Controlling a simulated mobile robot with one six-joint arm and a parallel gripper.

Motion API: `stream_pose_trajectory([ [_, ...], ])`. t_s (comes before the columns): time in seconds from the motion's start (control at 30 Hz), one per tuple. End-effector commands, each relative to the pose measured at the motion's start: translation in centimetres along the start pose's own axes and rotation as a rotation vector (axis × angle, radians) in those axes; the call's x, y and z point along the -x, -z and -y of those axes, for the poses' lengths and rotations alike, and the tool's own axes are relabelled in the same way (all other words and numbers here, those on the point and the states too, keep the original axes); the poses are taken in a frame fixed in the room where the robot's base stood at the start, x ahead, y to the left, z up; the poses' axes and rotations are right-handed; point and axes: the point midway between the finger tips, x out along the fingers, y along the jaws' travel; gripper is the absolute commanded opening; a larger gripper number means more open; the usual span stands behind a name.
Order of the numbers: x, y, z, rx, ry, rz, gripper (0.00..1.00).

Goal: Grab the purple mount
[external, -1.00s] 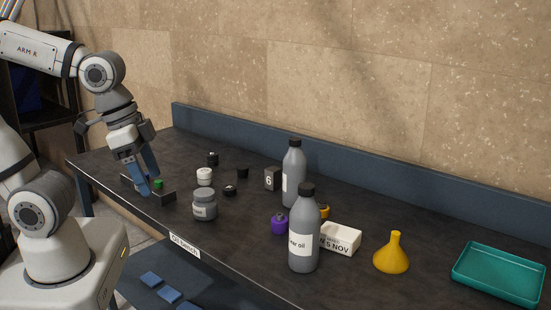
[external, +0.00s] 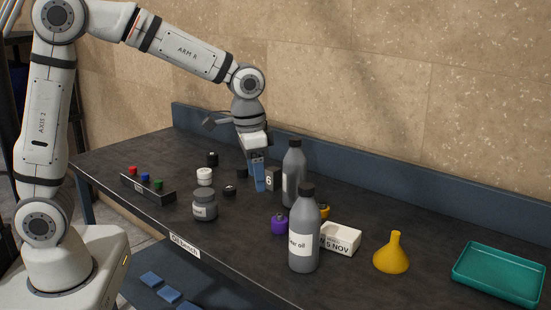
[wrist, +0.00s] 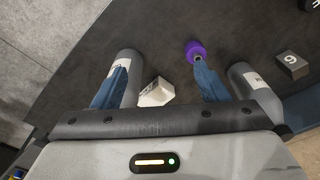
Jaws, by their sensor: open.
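The purple mount (external: 279,224) is a small purple piece on the dark bench, just left of the front grey oil bottle. In the wrist view the purple mount (wrist: 195,49) shows beyond the tip of the right-hand finger, with a small metal-coloured part facing me. My gripper (external: 260,178) is above the bench near the black block marked 6, behind and left of the mount. In the wrist view my gripper (wrist: 160,88) has its two blue fingers wide apart with nothing between them at the tips.
Two grey bottles (external: 304,245) (external: 293,175) stand close to the mount. A white box (external: 341,239), a yellow funnel (external: 392,256) and a teal tray (external: 499,275) lie to the right. A grey jar (external: 204,206) and several small knobs are left.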

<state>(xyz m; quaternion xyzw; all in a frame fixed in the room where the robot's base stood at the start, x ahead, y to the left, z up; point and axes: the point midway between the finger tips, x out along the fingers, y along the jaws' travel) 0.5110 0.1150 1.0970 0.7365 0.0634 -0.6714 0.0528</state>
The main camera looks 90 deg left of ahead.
Motion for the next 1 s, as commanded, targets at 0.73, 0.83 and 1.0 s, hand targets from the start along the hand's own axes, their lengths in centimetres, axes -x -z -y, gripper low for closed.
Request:
stream_pose_trajectory([
  [0.73,-12.8,7.0,7.2,0.073,-0.004,0.096,0.67],
  [0.83,-13.9,6.6,7.5,0.074,-0.004,0.098,0.67],
  [1.0,-16.4,6.0,7.8,0.074,-0.004,0.097,0.67],
])
